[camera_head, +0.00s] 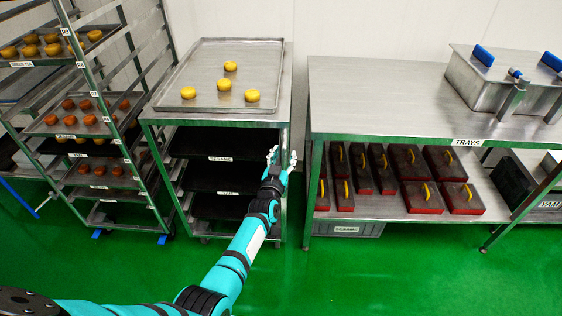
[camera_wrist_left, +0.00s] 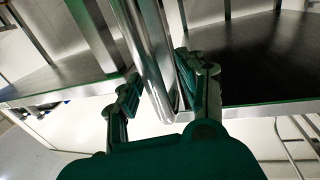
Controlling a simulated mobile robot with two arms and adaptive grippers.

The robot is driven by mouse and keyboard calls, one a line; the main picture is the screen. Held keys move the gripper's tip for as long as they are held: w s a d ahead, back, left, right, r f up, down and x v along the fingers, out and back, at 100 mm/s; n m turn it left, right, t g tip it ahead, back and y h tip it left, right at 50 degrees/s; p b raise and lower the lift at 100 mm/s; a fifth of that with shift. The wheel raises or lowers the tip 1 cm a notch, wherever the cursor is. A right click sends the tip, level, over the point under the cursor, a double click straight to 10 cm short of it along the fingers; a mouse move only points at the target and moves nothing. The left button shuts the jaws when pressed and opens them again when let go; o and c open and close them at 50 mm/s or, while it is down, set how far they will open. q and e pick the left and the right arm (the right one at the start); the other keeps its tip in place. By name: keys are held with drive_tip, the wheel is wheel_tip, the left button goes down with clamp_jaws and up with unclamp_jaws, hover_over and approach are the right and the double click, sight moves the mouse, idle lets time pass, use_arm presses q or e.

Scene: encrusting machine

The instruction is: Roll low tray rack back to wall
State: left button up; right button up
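The low tray rack (camera_head: 284,110) is a steel frame on castors in the middle of the head view. A large tray (camera_head: 205,88) with several yellow buns lies on its top. Dark trays labelled SESAME and YAM sit on the levels below. My left gripper (camera_head: 281,160) is at the rack's right front upright. My right gripper is not in view.
A tall rack (camera_head: 108,110) with trays of buns stands close on the left. A steel table (camera_head: 385,95) stands on the right with a narrow gap; its shelf holds several red-edged blocks with yellow handles. The white wall (camera_head: 350,25) is behind. Green floor (camera_head: 330,270) is clear in front.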

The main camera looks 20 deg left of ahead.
use_arm(q)
drive_tip(key=s+d, duration=0.1)
drive_tip(key=s, duration=1.1)
drive_tip(key=shift+f, duration=0.15)
